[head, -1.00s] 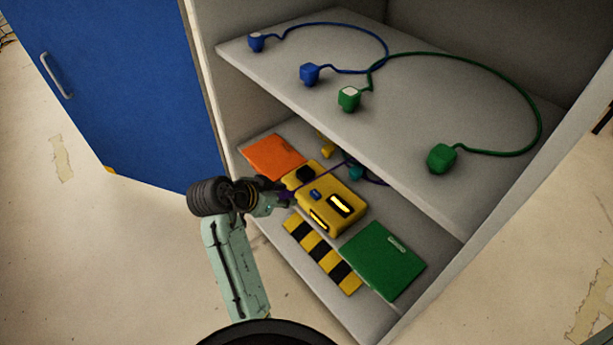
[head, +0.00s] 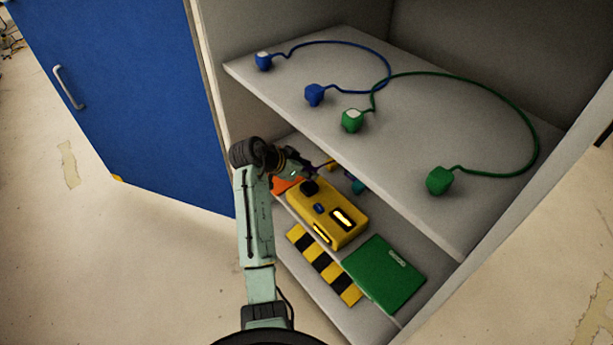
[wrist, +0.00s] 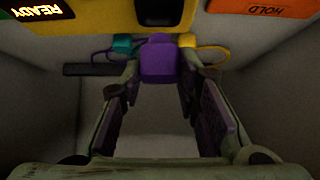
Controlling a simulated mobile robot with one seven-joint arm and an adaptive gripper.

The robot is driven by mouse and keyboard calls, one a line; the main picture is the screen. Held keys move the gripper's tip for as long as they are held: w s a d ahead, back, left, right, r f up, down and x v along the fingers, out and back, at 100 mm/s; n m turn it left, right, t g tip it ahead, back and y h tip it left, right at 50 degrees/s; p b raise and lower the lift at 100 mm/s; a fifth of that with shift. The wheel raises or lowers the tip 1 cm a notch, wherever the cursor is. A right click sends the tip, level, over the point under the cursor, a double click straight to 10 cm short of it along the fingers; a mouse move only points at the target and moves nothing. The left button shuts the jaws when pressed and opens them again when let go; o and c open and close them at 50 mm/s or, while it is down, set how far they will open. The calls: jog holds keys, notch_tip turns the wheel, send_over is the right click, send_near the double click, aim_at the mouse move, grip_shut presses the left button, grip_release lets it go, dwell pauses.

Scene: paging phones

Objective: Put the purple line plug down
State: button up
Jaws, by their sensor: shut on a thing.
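The purple line plug (wrist: 160,60) is between the fingertips of my gripper (wrist: 158,85) in the wrist view, and the gripper is shut on it. In the head view my gripper (head: 308,171) is over the lower shelf, by the back left end of the yellow phone box (head: 325,222), and hides the plug. The yellow box (wrist: 105,14) also shows at the top of the wrist view, with a dark block on it just beyond the plug. I cannot tell whether the plug touches anything below it.
A teal plug (wrist: 122,43) and a yellow plug (wrist: 187,40) are close on either side. An orange HOLD card (wrist: 265,10) lies nearby. The upper shelf (head: 290,90), with blue and green cords, overhangs. A green card (head: 384,274) and striped strip (head: 323,263) lie in front.

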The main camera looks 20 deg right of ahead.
aim_at(306, 178)
notch_tip(306, 178, down, 3)
jog(key=shift+s+f+p, duration=0.1)
jog(key=shift+p, duration=0.45)
jog(key=shift+f, duration=0.1)
jog(key=shift+f+b, duration=0.25)
jog(key=shift+b, duration=0.05)
jog(key=o, duration=1.2)
jog(key=shift+c, duration=0.2)
